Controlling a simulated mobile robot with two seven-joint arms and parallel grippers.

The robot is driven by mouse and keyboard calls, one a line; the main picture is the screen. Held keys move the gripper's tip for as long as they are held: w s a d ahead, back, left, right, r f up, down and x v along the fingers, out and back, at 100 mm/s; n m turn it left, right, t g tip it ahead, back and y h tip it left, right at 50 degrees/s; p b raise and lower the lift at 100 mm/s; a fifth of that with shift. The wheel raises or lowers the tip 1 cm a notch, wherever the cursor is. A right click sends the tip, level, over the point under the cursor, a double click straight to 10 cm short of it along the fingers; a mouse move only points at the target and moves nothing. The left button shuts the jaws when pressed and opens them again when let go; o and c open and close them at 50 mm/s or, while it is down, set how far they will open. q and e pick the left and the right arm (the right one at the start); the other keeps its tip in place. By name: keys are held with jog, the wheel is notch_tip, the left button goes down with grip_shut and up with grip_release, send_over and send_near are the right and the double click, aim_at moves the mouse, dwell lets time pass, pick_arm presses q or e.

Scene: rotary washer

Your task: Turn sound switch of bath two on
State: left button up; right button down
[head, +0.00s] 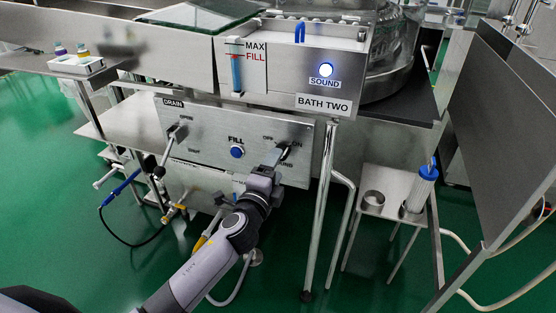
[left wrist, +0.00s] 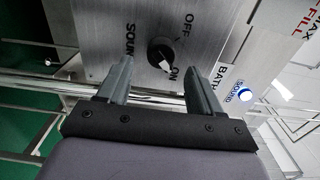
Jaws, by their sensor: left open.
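The sound switch is a black rotary knob (left wrist: 162,50) on the metal front panel (head: 205,133), between the printed words OFF and ON. Its white pointer mark faces the ON label in the left wrist view. In the head view the knob (head: 285,152) shows partly behind my left gripper (head: 273,158). My left gripper is open, and its two fingers (left wrist: 157,66) stand apart just short of the knob, with nothing between them. The SOUND light (head: 325,69) above the BATH TWO label (head: 323,104) glows blue-white. My right gripper is not in view.
A blue FILL button (head: 237,152) and a drain handle (head: 180,131) sit left on the same panel. A metal pipe leg (head: 321,205) stands right of my left arm. A small stand (head: 383,213) holds a blue-capped cylinder (head: 421,190). Green floor is open at the lower left.

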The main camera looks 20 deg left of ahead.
pick_arm(q)
jog(key=shift+s+a, duration=0.1)
jog(key=shift+s, duration=1.65)
jog(key=s+a+f+n+g+p, duration=0.1)
jog(key=s+f+n+g+p, duration=0.2)
jog(key=s+n, duration=0.5)
jog(key=s+a+f+n+g+h+p, duration=0.1)
jog(key=s+f+n+g+p, duration=0.3)
jog(key=s, duration=1.4)
notch_tip(320, 180, down, 2)
jog(key=n+p, duration=0.3)
jog(key=n, duration=0.1)
jog(key=shift+h, duration=0.3)
jog(key=shift+a, duration=0.1)
